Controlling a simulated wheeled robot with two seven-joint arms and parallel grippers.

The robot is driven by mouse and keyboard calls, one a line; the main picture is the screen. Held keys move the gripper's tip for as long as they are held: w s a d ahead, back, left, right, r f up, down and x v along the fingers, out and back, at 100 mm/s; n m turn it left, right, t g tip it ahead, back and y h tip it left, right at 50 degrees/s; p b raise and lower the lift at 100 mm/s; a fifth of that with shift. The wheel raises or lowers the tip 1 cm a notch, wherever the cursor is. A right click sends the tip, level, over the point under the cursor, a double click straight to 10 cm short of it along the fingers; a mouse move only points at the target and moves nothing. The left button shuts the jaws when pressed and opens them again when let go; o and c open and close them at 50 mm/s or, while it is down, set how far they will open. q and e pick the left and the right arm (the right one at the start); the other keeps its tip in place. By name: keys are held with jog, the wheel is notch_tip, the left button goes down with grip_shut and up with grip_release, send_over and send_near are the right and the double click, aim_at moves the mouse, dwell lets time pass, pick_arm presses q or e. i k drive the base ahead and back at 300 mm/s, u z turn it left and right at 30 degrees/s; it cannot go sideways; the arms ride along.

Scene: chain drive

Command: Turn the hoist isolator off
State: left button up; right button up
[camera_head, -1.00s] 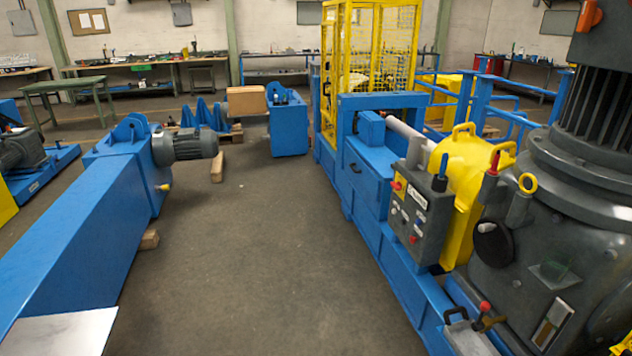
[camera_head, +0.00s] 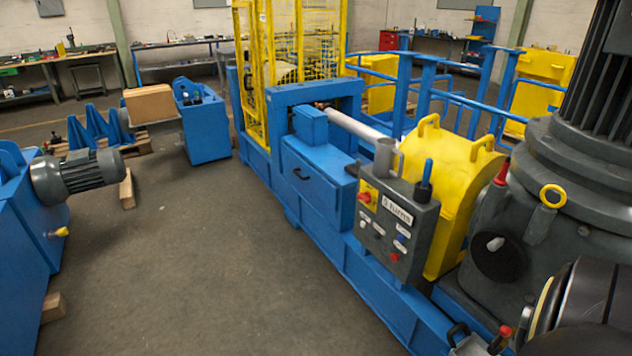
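A grey control box (camera_head: 398,222) stands at the middle right on the blue machine frame. On its upper left is a yellow plate with a red rotary switch (camera_head: 367,196), perhaps the isolator; its setting is too small to read. The box also has a white label (camera_head: 397,210), small buttons, a blue button (camera_head: 402,239) and a red one (camera_head: 394,257). A blue-handled lever (camera_head: 427,173) stands up at its top right. No part is clearly marked as the hoist isolator. Neither gripper is in view.
A yellow guard (camera_head: 452,190) and a large dark grey gearbox (camera_head: 560,225) stand right of the box. A red-handled lever (camera_head: 502,172) stands between them. A dark rounded body, perhaps my arm, fills the lower right corner. The floor (camera_head: 200,270) left of the machine is clear.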

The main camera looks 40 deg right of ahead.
aim_at(365, 196)
jog(key=z, duration=0.05)
jog(key=i, duration=2)
jog(key=z, duration=0.75)
jog(key=i, duration=1.5)
jog(key=z, duration=2.05)
jog(key=i, duration=0.8)
jog(key=z, duration=0.6)
